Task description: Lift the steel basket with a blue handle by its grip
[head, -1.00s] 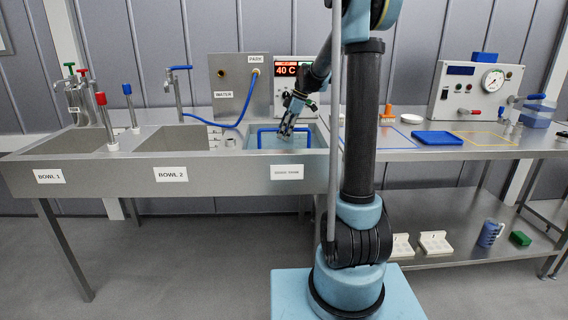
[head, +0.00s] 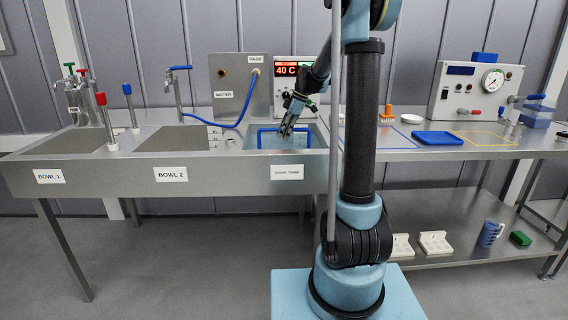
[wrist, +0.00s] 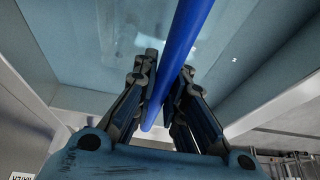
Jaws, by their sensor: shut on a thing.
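The basket's blue handle (head: 262,129) shows as a blue bar frame at the tank labelled with a white plate, right of Bowl 2. In the wrist view the blue handle bar (wrist: 188,35) runs between the fingers of my gripper (wrist: 162,85). My gripper (head: 287,131) is shut on this bar at the tank. The steel body of the basket is not clearly visible; it is hidden by the tank wall in the head view and cannot be made out in the wrist view.
The tank's front wall (head: 240,178) stands before the handle. Bowl 2 (head: 172,142) lies to the left. A display reading 40 C (head: 287,70) stands behind. A blue tray (head: 438,138) lies on the right bench. A blue hose (head: 240,112) hangs behind the bowls.

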